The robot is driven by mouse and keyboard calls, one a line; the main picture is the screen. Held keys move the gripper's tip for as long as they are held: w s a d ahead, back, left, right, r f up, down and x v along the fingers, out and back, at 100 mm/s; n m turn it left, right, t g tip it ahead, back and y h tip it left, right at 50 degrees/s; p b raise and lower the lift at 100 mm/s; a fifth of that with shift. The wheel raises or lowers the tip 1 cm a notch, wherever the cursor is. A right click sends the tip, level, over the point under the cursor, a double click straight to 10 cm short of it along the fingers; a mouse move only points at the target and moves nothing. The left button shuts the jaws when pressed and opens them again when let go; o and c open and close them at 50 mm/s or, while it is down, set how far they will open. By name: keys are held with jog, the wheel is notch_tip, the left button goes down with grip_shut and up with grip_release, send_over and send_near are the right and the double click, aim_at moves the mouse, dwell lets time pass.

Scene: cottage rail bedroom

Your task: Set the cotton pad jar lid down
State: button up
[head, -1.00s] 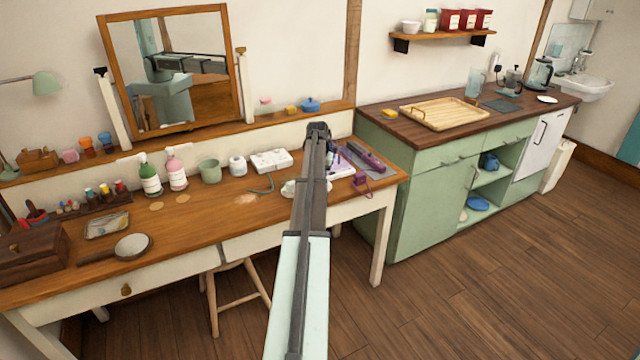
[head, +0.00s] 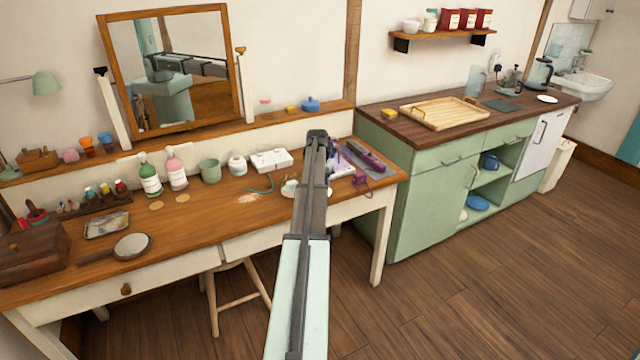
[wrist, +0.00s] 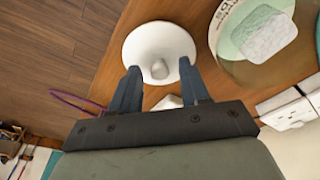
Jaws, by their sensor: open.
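The cotton pad jar lid (wrist: 160,40) is a white round disc with a small knob in the middle. In the wrist view it lies knob-up on the wooden table, beside the jar. My gripper (wrist: 158,72) is open, with one dark finger on each side of the knob and gaps between. The glass cotton pad jar (wrist: 228,40) stands uncovered to the right in the wrist view, with a white pad inside. In the head view the jar (head: 291,188) shows just left of my arm, which hides most of the lid.
A white power strip (wrist: 290,112) is near the jar in the wrist view. A purple cord (wrist: 75,102) loops to the left of my fingers. In the head view a purple tool (head: 366,157) lies on a grey mat to the right. The table edge is close to the lid.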

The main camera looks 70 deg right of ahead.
jog(key=shift+r, duration=0.1)
notch_tip(320, 180, up, 12)
jog(key=a, duration=0.1)
jog(key=shift+a, duration=0.4)
